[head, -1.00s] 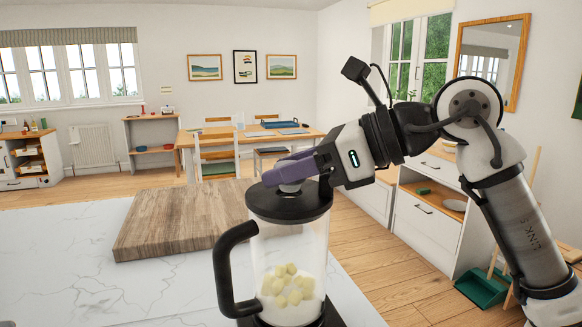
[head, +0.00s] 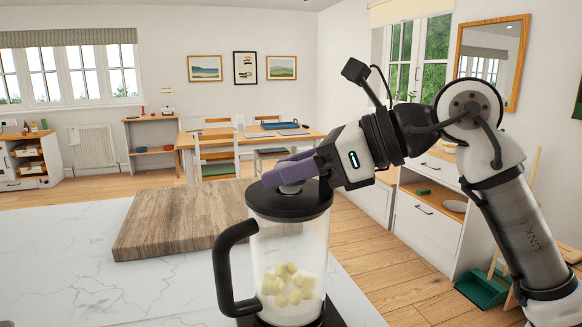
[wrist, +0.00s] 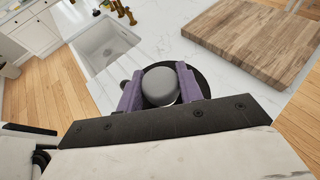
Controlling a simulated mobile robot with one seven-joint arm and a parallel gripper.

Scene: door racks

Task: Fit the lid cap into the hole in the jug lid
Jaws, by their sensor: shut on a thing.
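The blender jug (head: 288,262) stands upright on the counter, clear-walled with a black handle at its left and pale cubes inside. Its black lid (head: 290,203) is on top. My gripper (head: 285,178) is right over the lid, and its purple fingers are shut on the grey round lid cap (wrist: 160,86). In the wrist view the cap sits between the two fingers, with the dark lid (wrist: 203,84) around and below it. The cap is at the lid's middle. The hole is hidden, so I cannot tell how deep the cap sits in it.
A wooden board (head: 180,222) lies on the white marble counter (head: 70,265), left of and behind the jug. A sink (wrist: 105,47) shows in the wrist view. A dining table (head: 300,140) stands far behind. The counter's left part is clear.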

